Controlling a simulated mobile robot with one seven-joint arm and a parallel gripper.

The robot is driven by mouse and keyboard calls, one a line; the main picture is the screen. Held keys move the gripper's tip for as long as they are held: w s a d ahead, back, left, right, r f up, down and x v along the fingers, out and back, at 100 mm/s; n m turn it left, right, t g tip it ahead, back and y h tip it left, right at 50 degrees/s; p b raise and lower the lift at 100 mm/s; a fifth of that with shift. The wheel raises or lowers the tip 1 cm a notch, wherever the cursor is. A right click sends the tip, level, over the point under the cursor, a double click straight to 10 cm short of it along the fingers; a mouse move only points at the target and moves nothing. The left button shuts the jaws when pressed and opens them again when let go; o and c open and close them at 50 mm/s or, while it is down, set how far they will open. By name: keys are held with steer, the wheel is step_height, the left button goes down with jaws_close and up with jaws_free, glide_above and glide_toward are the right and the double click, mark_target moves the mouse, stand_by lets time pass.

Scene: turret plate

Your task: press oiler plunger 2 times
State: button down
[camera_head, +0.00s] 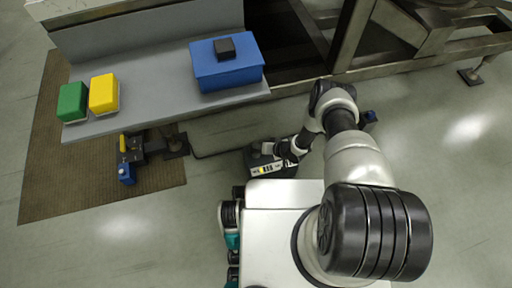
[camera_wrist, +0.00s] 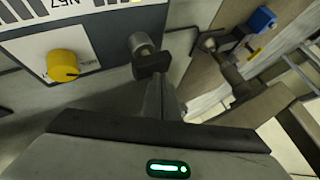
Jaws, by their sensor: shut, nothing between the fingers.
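My gripper (camera_wrist: 153,66) is shut and empty. Its dark fingertips are right beside the cylinder's lower end and overlap it in the picture; I cannot tell whether they touch. In the head view my arm reaches forward and bends down to the left near the middle. The fingertips and the plunger cannot be made out there.
A yellow knob (camera_wrist: 63,66) sits on the panel left of the cylinder. A blue part (camera_wrist: 262,19) shows at upper right. In the head view a blue box (camera_head: 228,68), a yellow block (camera_head: 104,94) and a green block (camera_head: 72,103) stand on a grey bench (camera_head: 155,70). Floor at lower left is clear.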

steer(key=shift+f, duration=0.6)
stand_by(0.6)
steer(key=shift+r+p, duration=1.05)
steer(key=shift+r, duration=0.5)
step_height(320, 180, up, 5)
steer(key=p, duration=0.3)
